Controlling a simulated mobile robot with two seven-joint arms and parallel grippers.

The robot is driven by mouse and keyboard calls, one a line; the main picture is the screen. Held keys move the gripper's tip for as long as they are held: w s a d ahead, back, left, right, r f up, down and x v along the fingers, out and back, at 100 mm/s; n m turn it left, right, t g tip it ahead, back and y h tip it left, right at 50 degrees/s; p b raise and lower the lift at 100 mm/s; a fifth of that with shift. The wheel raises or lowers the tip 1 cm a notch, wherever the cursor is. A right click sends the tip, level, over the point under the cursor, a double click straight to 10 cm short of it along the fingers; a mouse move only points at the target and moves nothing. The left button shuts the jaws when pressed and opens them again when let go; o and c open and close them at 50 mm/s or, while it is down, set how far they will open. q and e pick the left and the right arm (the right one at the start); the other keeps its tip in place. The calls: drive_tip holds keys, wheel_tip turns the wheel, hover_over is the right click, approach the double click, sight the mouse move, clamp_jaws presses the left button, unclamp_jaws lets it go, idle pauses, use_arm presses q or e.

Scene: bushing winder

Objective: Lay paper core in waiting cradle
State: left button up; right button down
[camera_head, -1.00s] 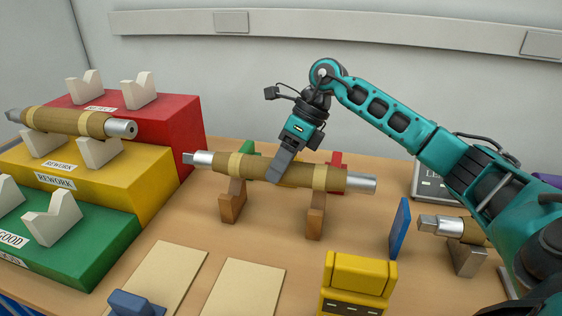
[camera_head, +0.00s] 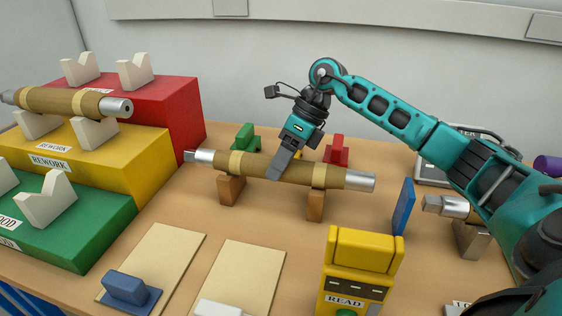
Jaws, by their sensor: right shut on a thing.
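A brown paper core (camera_head: 325,178) with silver ends and lighter tan bands lies level across the middle of the table. Beneath the core stand two wooden cradle supports, a left one (camera_head: 231,189) and a right one (camera_head: 315,206). The core hides their tops, so I cannot tell whether it rests in them or is just above. My left gripper is not in view.
At left, green, yellow (camera_head: 110,160) and red (camera_head: 160,100) steps carry white V supports; another core (camera_head: 65,102) lies on the yellow one. A blue upright plate (camera_head: 403,207) and a partly hidden core (camera_head: 450,207) are at right. A yellow READ device (camera_head: 362,250) stands in front.

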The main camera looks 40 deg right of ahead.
drive_tip(key=shift+f, duration=0.2)
idle(0.5)
drive_tip(key=c, duration=0.5)
unclamp_jaws()
drive_tip(key=shift+o, duration=1)
drive_tip(key=shift+f, duration=0.2)
drive_tip(key=v, duration=1.3)
